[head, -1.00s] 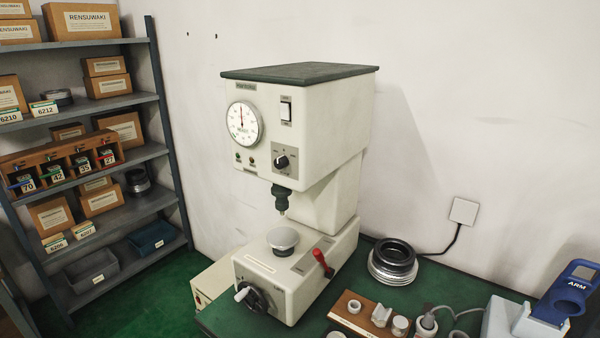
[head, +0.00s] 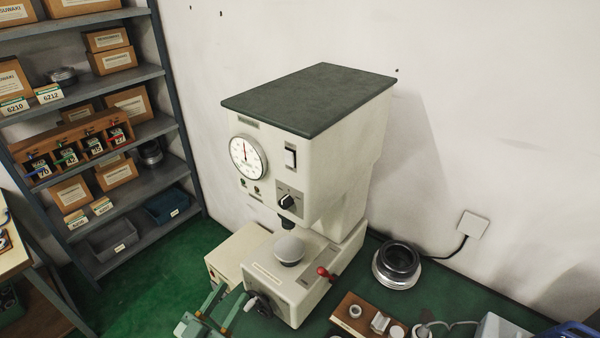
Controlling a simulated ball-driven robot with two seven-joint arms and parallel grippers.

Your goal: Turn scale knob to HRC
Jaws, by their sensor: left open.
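A cream hardness tester (head: 265,125) with a dark top stands on the green bench. A black knob (head: 287,202) sits on a small grey plate on its upper front, below the white switch; the plate's markings are too small to read. A second dark knob (head: 259,304) with a pale handle is on the front of the base, partly hidden by my left gripper. My left gripper (head: 234,292) has green fingers, open and empty, at the bottom of the view near this lower knob. It is well below the upper knob. My right gripper is not in view.
A dial gauge (head: 248,157) is left of the upper knob. A red-tipped lever (head: 323,272) projects from the base. Dark and metal rings (head: 398,263) and a wooden block (head: 352,312) with small parts lie to the right. A shelf (head: 160,125) stands at left.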

